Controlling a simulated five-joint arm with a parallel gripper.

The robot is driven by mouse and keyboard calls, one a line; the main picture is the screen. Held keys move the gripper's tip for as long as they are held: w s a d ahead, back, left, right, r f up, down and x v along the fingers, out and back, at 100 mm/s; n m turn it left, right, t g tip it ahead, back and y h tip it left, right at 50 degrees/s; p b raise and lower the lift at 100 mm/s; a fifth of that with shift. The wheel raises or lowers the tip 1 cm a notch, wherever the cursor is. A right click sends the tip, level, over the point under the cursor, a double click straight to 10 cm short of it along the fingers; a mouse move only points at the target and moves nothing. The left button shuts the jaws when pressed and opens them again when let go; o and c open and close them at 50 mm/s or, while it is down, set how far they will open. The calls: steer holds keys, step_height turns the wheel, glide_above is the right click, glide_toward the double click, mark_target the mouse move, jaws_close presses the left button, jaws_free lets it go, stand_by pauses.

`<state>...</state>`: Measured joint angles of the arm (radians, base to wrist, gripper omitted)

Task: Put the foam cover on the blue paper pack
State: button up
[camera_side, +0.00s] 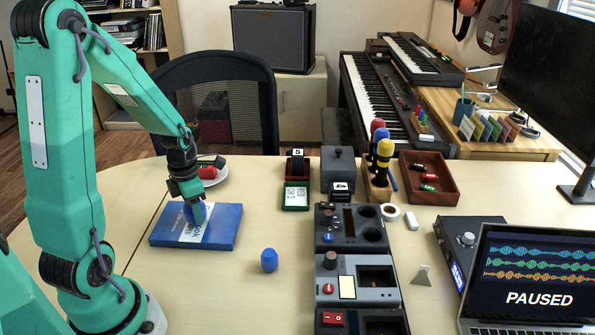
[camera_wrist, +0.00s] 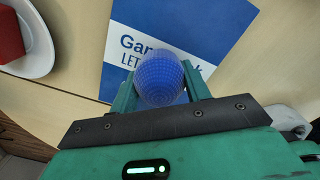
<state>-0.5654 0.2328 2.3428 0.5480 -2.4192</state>
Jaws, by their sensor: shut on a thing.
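My gripper (camera_side: 195,211) is shut on a blue foam cover (camera_wrist: 160,78), which sits between the two green fingers in the wrist view. The foam is round and finely meshed on top. In the side view the fingertips are low over the flat blue paper pack (camera_side: 222,232), and the held foam is mostly hidden against its blue. The pack, with a white printed band, also fills the upper middle of the wrist view (camera_wrist: 215,25). I cannot tell whether the foam touches the pack. A second blue foam cover (camera_side: 269,260) stands on the table, right of the pack.
A white plate (camera_side: 217,180) with a red thing lies behind the pack. Grey device modules (camera_side: 350,228) line the middle of the table. A microphone stand (camera_side: 377,190), a red-brown tray (camera_side: 440,187) and a laptop (camera_side: 530,275) are farther right. Table between pack and modules is mostly clear.

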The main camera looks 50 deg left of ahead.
steer(key=o, duration=0.9)
steer(key=shift+o, duration=0.2)
steer(key=shift+r, duration=0.1)
step_height(320, 180, up, 12)
steer(key=shift+s+d+r, duration=0.1)
steer(key=shift+d, duration=0.1)
stand_by(0.5)
steer(key=s+d+r+m+t, duration=0.2)
steer(key=d+m, duration=0.6)
steer(key=m, duration=0.9)
steer(key=s+d+r+m+t, duration=0.2)
steer(key=d+r+m, duration=0.4)
steer(key=m, duration=1.1)
steer(key=d+t, duration=0.1)
steer(key=d, duration=0.1)
steer(key=shift+d+r, duration=0.15)
steer(key=shift+d, duration=0.15)
